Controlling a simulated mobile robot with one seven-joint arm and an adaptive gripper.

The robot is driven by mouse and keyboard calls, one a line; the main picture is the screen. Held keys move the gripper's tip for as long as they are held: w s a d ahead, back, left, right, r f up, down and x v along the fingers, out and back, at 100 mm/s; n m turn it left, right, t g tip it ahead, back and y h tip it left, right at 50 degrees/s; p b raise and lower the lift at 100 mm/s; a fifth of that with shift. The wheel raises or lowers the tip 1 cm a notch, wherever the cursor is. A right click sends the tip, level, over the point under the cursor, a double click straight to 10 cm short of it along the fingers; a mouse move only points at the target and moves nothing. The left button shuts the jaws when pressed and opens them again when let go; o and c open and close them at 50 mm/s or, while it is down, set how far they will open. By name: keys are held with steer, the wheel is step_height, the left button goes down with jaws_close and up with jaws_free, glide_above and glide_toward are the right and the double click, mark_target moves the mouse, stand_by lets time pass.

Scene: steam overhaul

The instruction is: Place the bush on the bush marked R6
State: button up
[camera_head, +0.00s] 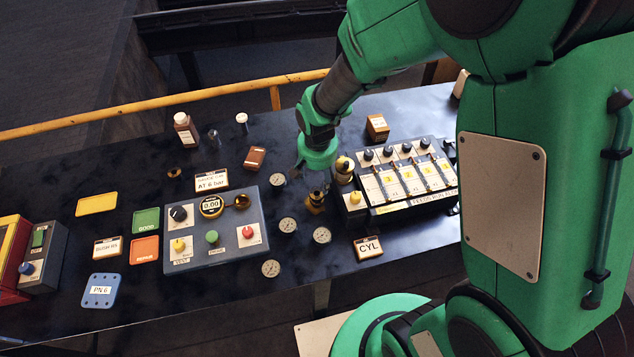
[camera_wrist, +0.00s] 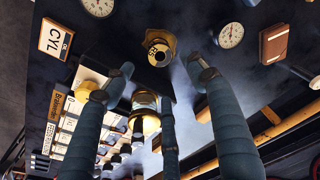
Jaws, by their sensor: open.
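A brass bush (camera_wrist: 160,47) with a dark top and a pale label stands on the dark bench; the label is too small to read surely. It is the brass piece (camera_head: 315,202) just below my gripper (camera_head: 316,168) in the head view. A second brass piece (camera_wrist: 145,122) shows between my fingers in the wrist view, beside the feed panel; I cannot tell whether it is a bush. My gripper (camera_wrist: 160,80) is open, its fingers spread above the bench, and I see nothing held. My fingertips are largely hidden in the head view.
The feed panel (camera_head: 413,208) with knobs stands right of my gripper. Several round gauges (camera_head: 288,225) lie around the brass bush. A CYL plate (camera_head: 368,247), a brown block (camera_head: 254,157) and a grey control box (camera_head: 197,256) are nearby. A yellow rail (camera_head: 150,118) runs behind the bench.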

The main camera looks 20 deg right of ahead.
steer(key=shift+s+r, duration=0.15)
steer(key=shift+r, duration=1.05)
steer(key=s+d+r+n+t, duration=0.15)
steer(key=s+r, duration=0.25)
steer(key=r, duration=0.6)
steer(key=s+d+r+t, duration=0.15)
steer(key=s+r, duration=0.25)
steer(key=r, duration=0.5)
steer(key=s+d+r+t, duration=0.1)
steer(key=s+d+r, duration=0.2)
steer(key=s+r, duration=0.7)
steer(key=s+n, duration=0.1)
steer(key=s, duration=0.1)
steer(key=shift+s+r, duration=0.25)
steer(key=shift+s, duration=0.15)
steer(key=shift+d, duration=0.1)
step_height(320, 180, down, 5)
steer(key=b, duration=0.4)
steer(key=shift+b, duration=0.4)
